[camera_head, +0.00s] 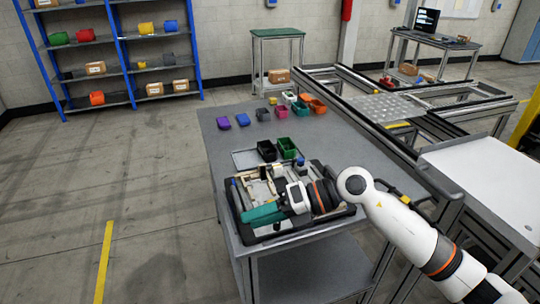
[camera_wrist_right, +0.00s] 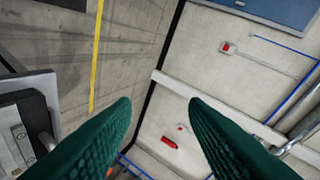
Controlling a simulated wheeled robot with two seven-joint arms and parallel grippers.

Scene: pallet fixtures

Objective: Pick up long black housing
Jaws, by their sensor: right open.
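My right gripper (camera_head: 262,215) has teal fingers and reaches over the near left part of the black pallet fixture (camera_head: 238,205) on the grey table. In the right wrist view the two textured fingers of my right gripper (camera_wrist_right: 160,105) are wide apart with nothing between them. Light and dark parts sit in the fixture, partly hidden by my right arm. I cannot clearly pick out a long black housing among them. My left gripper is not in view.
A black bin (camera_head: 266,151) and a green bin (camera_head: 287,148) stand behind the fixture. Several small coloured bins, such as a purple one (camera_head: 223,123), stand farther back on the table (camera_head: 215,150). A conveyor frame (camera_head: 345,98) runs along the right. The table's left strip is clear.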

